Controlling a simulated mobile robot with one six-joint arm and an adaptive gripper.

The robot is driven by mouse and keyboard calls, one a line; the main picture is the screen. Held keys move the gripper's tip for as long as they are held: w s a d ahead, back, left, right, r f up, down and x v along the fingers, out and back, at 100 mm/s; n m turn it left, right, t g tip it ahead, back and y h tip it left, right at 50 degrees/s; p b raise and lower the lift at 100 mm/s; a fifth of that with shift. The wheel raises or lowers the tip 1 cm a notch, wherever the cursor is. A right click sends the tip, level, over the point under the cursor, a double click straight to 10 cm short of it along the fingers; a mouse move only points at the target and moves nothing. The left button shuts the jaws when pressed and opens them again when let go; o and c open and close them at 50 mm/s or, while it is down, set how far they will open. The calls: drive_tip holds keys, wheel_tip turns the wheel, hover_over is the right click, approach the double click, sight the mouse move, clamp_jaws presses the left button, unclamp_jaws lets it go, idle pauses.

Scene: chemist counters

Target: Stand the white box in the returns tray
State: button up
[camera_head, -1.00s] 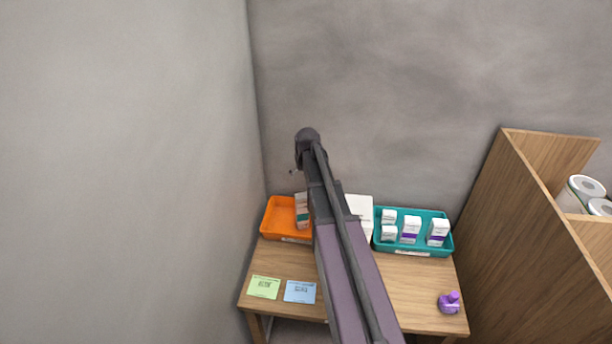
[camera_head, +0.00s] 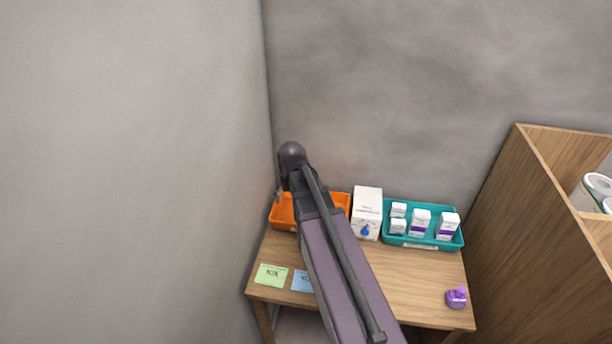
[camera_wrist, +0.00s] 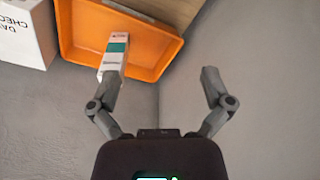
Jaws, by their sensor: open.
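A white box (camera_wrist: 115,52) with a green band is in the orange tray (camera_wrist: 150,48) in the wrist view. It seems to stand near the tray's wall. My gripper (camera_wrist: 160,80) is open with nothing between its fingers. Its left fingertip overlaps the lower end of the box in the picture; I cannot tell if they touch. In the head view my arm hides this box and part of the orange tray (camera_head: 283,212). A teal tray (camera_head: 421,243) holds several white boxes, some with purple bands. The tray labels are too small to read.
A larger white carton (camera_head: 367,212) with a blue drop stands between the trays; it also shows in the wrist view (camera_wrist: 22,35). A green card (camera_head: 271,275), a blue card (camera_head: 302,281) and a purple bottle (camera_head: 456,298) lie toward the front. A wooden shelf (camera_head: 540,220) stands right.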

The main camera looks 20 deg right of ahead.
drive_tip(key=s+a+n+g, duration=0.1)
drive_tip(key=s+a, duration=0.7)
drive_tip(key=s, duration=0.4)
drive_tip(key=shift+a+g, duration=0.25)
drive_tip(key=shift+g, duration=0.05)
drive_tip(key=shift+f, duration=0.15)
wheel_tip(320, 180, down, 8)
drive_tip(key=b, duration=0.8)
